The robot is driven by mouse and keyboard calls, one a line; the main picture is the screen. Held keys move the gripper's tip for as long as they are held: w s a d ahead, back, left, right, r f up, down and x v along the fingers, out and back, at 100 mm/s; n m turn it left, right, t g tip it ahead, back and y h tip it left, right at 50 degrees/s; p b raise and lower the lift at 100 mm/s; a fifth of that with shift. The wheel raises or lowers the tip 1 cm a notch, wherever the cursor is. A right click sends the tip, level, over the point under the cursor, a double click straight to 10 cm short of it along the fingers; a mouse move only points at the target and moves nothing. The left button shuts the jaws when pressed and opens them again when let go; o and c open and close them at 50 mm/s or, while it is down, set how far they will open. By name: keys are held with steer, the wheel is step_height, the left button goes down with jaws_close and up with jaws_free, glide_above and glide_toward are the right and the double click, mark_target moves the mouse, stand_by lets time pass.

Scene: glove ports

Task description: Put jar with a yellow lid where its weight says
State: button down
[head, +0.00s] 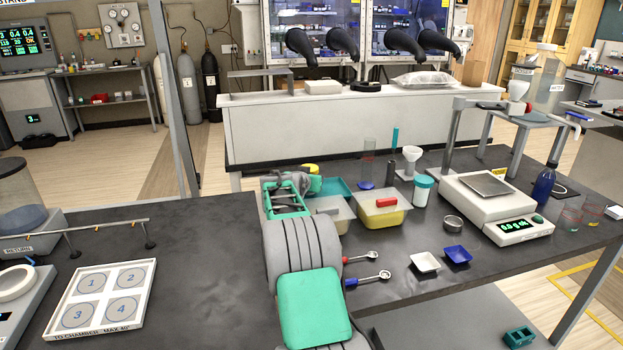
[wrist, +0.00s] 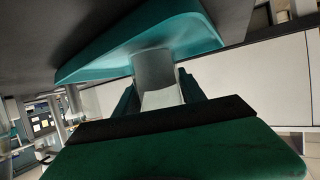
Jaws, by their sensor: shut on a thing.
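A yellow lid (head: 311,167) shows just beyond my gripper (head: 312,182) in the head view; the jar under it is hidden by the gripper and arm. In the wrist view my gripper (wrist: 157,95) is shut on a pale, greyish body (wrist: 153,70) between its dark fingers, which I take to be the jar. A teal tray (head: 338,187) lies beside the gripper; a teal slab, likely that tray, shows in the wrist view (wrist: 90,65). The balance (head: 485,207) has an empty pan and a lit green display that seems to read near zero.
A white tray with circles 1 to 4 (head: 150,300), marked "TO CHAMBER", lies at left near a "RETURN" station (head: 25,248). A yellow-filled tub (head: 380,218), spoons (head: 368,280), a white dish (head: 425,262), a blue dish (head: 457,255) and a blue bottle (head: 543,185) crowd the right bench.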

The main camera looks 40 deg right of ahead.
steer(key=shift+w+d+f, duration=0.15)
steer(key=shift+d, duration=0.1)
steer(key=shift+a, duration=0.1)
steer(key=shift+f, duration=0.1)
steer(key=c, duration=0.7)
jaws_free()
steer(key=shift+a+r, duration=0.1)
steer(key=shift+r, duration=0.1)
steer(key=b+v, duration=0.1)
steer(key=v, duration=1.1)
steer(key=shift+f, duration=0.1)
